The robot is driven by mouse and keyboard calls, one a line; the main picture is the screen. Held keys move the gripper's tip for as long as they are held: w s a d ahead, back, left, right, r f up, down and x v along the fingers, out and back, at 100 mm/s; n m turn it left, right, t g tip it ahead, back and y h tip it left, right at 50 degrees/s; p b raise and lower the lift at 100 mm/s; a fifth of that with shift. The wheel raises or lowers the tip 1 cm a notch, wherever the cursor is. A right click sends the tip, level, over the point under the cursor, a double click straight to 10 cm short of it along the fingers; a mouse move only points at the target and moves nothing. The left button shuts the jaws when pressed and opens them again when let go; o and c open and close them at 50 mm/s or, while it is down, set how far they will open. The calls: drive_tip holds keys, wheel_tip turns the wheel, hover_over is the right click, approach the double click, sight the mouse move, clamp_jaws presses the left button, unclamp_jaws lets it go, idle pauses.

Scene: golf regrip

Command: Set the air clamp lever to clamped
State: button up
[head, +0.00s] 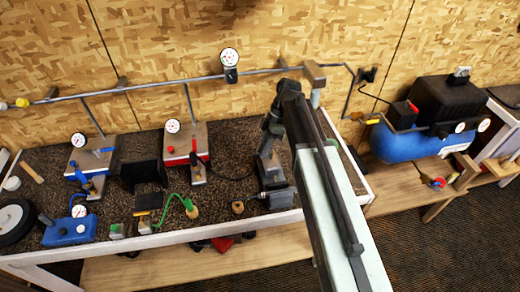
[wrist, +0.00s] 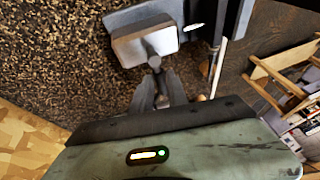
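The air clamp appears to be the dark grey block (head: 277,197) at the right end of the bench in the head view. In the wrist view a grey block with a pale face (wrist: 145,43) lies just beyond my fingers and seems to be part of it. A short grey stem with a rounded end (wrist: 154,61), possibly the lever, points from this block toward my fingertips. My gripper (wrist: 159,80) has its two dark fingers close together at that stem. Contact is unclear. In the head view my arm hides part of the clamp, and the lever's setting cannot be read.
The bench (head: 235,155) has a dark speckled top. A red gauge unit (head: 183,148), a blue unit (head: 68,231) and a green hose (head: 172,202) are to the left. An air pipe (head: 150,86) runs along the wall. A blue compressor (head: 405,145) stands right.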

drive_tip(key=shift+o, duration=1.2)
drive_tip(key=shift+d, duration=0.1)
drive_tip(key=shift+a, duration=0.2)
drive_tip(key=shift+r, duration=0.2)
drive_tip(key=p+v, duration=0.7)
drive_tip(key=shift+r, duration=0.15)
drive_tip(key=shift+w+d, duration=0.1)
drive_tip(key=shift+d, duration=0.05)
